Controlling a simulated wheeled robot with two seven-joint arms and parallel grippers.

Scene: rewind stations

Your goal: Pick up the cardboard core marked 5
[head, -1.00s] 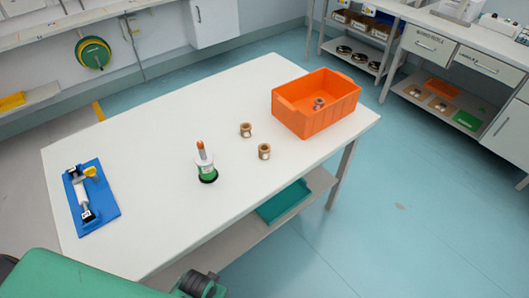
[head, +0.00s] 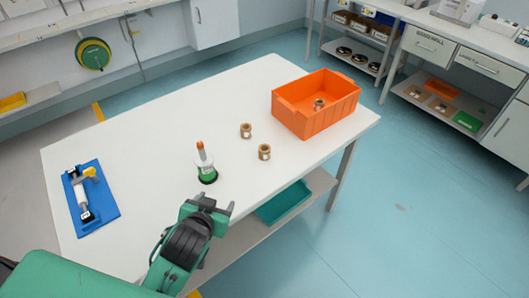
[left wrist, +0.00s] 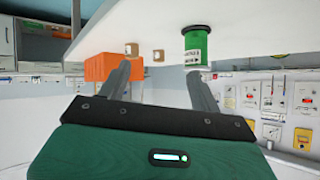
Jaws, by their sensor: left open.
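Two small brown cardboard cores stand on the white table, one farther (head: 246,130) and one nearer (head: 264,152). A third core-like piece (head: 319,104) is inside the orange bin (head: 312,122). The number marks are too small to read, so I cannot tell which is 5. My left gripper (head: 209,206) is open and empty at the table's near edge, in front of the green spool and apart from the cores. In the left wrist view, which looks upside down, two cores (left wrist: 131,49) (left wrist: 158,55) show beyond the open fingers (left wrist: 160,85). My right gripper is not in view.
A green-and-white spool on a spindle (head: 206,168) stands between my left gripper and the cores. A blue fixture (head: 108,206) lies at the table's left end. The table (head: 150,130) is clear in the middle. A teal tray (head: 283,203) sits on the shelf below.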

